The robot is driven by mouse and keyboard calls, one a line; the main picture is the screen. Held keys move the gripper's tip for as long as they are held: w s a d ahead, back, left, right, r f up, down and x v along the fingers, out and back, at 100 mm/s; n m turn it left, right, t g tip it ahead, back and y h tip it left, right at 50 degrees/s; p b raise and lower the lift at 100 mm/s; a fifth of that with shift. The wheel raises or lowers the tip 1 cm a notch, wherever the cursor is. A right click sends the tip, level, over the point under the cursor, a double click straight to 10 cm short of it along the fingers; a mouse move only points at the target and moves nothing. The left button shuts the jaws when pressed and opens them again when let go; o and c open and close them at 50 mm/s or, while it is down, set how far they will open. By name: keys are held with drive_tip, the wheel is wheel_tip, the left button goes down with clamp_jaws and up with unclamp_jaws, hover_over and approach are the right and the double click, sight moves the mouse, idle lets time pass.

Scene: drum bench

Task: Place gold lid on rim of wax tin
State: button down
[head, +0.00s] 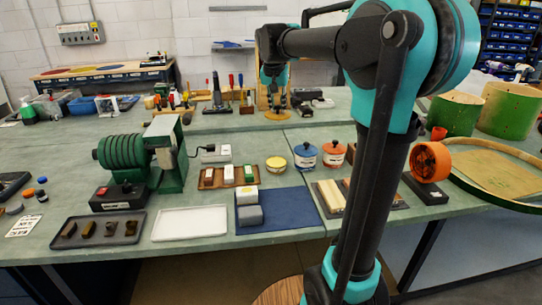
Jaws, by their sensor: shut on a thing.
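My gripper (276,98) points down over the back part of the bench, small and far off in the head view. It is shut on a small gold-coloured piece (277,102), which I take to be the gold lid. The fingers partly hide it, and its exact tilt is too small to tell. A short round yellow tin (276,167) with a pale top stands on the bench nearer to me, and looks like the wax tin. The gripper is behind and above this tin, clearly apart from it.
A blue tin (305,156) and an orange tin (334,154), both with knobbed lids, stand right of the yellow tin. A wooden tray (211,184) with small boxes is at its left. A blue mat (290,208) lies in front. A green machine (165,152) stands further left.

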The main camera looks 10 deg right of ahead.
drive_tip(key=shift+w, duration=0.25)
wheel_tip(320, 180, down, 20)
drive_tip(key=shift+w+a+r, duration=0.1)
idle(0.5)
drive_tip(key=c, duration=1.4)
unclamp_jaws()
drive_tip(key=shift+o, duration=0.2)
drive_tip(key=v, duration=1.2)
